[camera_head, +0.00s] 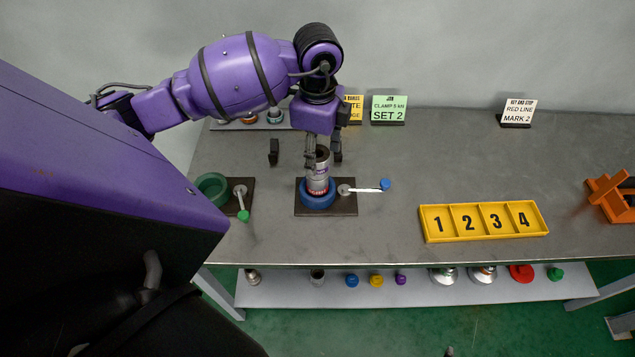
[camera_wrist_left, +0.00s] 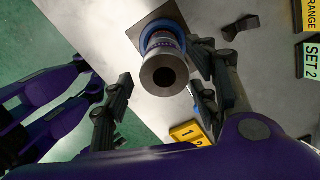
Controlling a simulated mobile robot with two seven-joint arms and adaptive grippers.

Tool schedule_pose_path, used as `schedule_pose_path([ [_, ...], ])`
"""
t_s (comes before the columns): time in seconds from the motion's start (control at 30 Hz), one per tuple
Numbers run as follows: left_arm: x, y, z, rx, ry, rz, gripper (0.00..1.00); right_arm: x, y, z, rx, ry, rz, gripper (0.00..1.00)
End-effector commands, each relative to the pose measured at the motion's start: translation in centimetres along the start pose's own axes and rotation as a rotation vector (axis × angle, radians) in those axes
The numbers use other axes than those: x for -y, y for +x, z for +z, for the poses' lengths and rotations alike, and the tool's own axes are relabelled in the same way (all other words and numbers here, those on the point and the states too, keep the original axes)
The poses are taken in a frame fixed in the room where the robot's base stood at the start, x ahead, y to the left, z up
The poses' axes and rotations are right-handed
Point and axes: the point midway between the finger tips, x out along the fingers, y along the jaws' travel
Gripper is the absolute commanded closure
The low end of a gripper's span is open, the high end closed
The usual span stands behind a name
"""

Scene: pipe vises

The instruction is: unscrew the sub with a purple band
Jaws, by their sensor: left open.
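The sub with a purple band (camera_head: 317,178) is a silvery, thick-walled tube standing upright in the blue ring vise (camera_head: 318,199) on a dark plate. The sub also shows in the left wrist view (camera_wrist_left: 163,68), its bore facing the camera and its purple band near the blue ring. My left gripper (camera_head: 323,158) is over the sub from above and is open. In the left wrist view the gripper's fingers (camera_wrist_left: 158,78) stand apart on either side of the sub, with a visible gap on the left.
A white lever with a blue knob (camera_head: 384,185) reaches right from the vise. A green ring vise (camera_head: 212,187) stands left. A yellow numbered tray (camera_head: 483,222) and an orange stand (camera_head: 610,195) are right. A small black block (camera_head: 273,152) is behind. Bare bench lies between.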

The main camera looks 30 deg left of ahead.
Motion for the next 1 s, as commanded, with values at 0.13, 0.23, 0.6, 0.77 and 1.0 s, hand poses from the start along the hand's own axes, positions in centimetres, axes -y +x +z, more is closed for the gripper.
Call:
schedule_pose_path([
  [0.13, 0.0, -0.1, 0.2, 0.002, 0.196, -0.001, 0.46, 0.0, 0.0, 0.1, 0.001, 0.0, 0.0, 1.0],
  [0.23, 0.0, 0.0, 0.2, 0.001, 0.309, -0.001, 0.46, 0.0, 0.0, 0.2, 0.003, 0.0, 0.0, 1.0],
  [0.6, 0.1, 0.1, 0.5, 0.002, 0.678, 0.001, 0.46, 0.0, 0.0, 1.1, 0.018, 0.001, -0.001, 1.0],
  [0.77, 0.0, 0.1, 0.5, -0.001, 0.79, 0.001, 0.46, 0.0, 0.0, 1.3, 0.023, 0.001, -0.001, 1.0],
  [1.0, 0.1, 0.2, 0.7, 0.0, 1.074, 0.004, 0.46, 0.1, 0.1, 2.7, 0.046, 0.002, -0.001, 1.0],
])
